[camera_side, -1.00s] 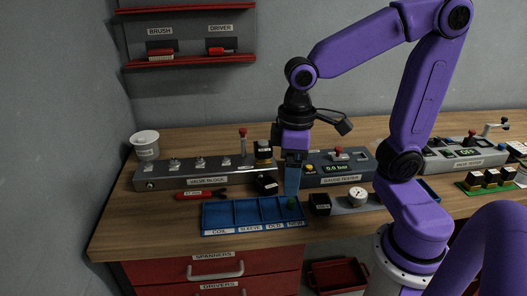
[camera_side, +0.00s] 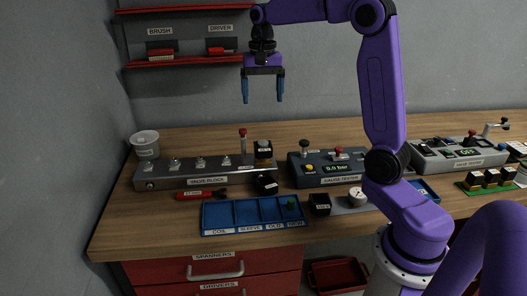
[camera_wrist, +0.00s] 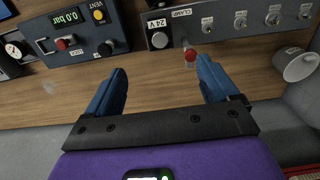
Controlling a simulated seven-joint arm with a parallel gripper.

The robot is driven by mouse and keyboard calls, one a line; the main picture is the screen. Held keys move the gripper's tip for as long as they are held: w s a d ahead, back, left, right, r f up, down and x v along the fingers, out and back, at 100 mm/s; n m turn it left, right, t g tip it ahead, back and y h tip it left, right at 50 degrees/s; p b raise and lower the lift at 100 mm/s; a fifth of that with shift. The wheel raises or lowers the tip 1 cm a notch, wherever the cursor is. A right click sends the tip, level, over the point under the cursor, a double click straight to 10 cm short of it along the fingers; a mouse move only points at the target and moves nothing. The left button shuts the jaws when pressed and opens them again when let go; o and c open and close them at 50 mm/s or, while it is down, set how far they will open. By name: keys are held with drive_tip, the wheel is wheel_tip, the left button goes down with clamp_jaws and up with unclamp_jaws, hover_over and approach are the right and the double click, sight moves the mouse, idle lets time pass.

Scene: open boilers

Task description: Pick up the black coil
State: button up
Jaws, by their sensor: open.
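My gripper (camera_side: 263,97) is open and empty, high above the bench, in front of the grey wall. Its two blue fingers are apart in the wrist view (camera_wrist: 162,70). A black block with a pale label (camera_side: 263,149) stands upright on the right end of the valve block (camera_side: 200,174); it also shows as a black 24 V block in the wrist view (camera_wrist: 158,24), beyond the fingertips. A second black block (camera_side: 266,184) lies just in front of the valve block. A third black block (camera_side: 320,204) sits right of the blue tray. I cannot tell which is the coil.
A red-topped post (camera_side: 242,142) rises beside the upright black block. The gauge tester (camera_side: 328,177) stands right; a white cup (camera_side: 145,143) left.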

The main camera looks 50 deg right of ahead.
sight(263, 144)
wheel_tip(263, 144, down, 17)
drive_tip(key=shift+d+f, duration=0.15)
idle(0.6)
drive_tip(key=shift+c, duration=0.3)
drive_tip(key=c, duration=1.1)
